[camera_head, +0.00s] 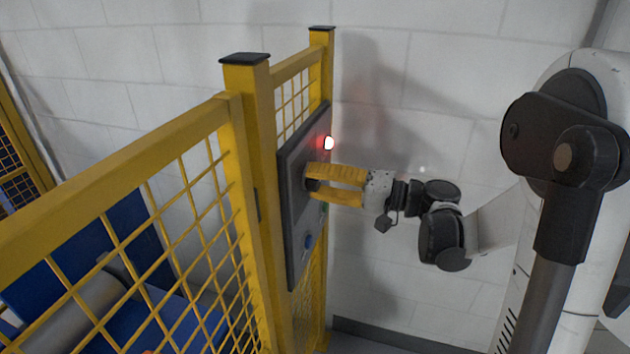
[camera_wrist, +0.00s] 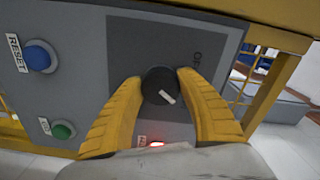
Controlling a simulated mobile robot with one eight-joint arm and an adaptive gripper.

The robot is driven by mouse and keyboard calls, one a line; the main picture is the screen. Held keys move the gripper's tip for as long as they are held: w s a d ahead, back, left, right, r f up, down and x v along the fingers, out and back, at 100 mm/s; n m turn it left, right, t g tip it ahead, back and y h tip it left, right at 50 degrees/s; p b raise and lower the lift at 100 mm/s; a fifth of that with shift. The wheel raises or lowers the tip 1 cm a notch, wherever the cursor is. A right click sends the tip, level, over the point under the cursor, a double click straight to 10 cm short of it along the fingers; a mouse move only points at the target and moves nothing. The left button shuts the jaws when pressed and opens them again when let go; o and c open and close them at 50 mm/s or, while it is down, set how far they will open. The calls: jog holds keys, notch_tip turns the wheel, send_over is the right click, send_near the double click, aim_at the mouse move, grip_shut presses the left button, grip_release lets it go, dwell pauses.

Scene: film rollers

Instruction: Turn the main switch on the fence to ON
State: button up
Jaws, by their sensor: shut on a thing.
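The main switch (camera_wrist: 160,85) is a round black knob with a white pointer mark, on a dark square plate of the grey control panel (camera_wrist: 75,90). In the wrist view the pointer slants toward the lower right; part of an "OFF" label shows at the upper right of the plate. My gripper (camera_wrist: 161,88) has yellow fingers shut on the knob from both sides. In the head view my gripper (camera_head: 312,184) reaches the panel (camera_head: 293,240) on the yellow fence from the right, and the knob is mostly hidden by the fingers.
A blue RESET button (camera_wrist: 40,56) and a green button (camera_wrist: 63,130) sit on the panel. A red lamp (camera_head: 328,143) glows on the panel. Yellow mesh fence (camera_head: 185,200) stands left of the panel; a white block wall (camera_head: 440,70) is behind my arm.

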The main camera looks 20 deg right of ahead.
jog(key=o, duration=1.2)
jog(key=shift+a, duration=0.1)
jog(key=shift+c, duration=0.2)
jog(key=v, duration=1.2)
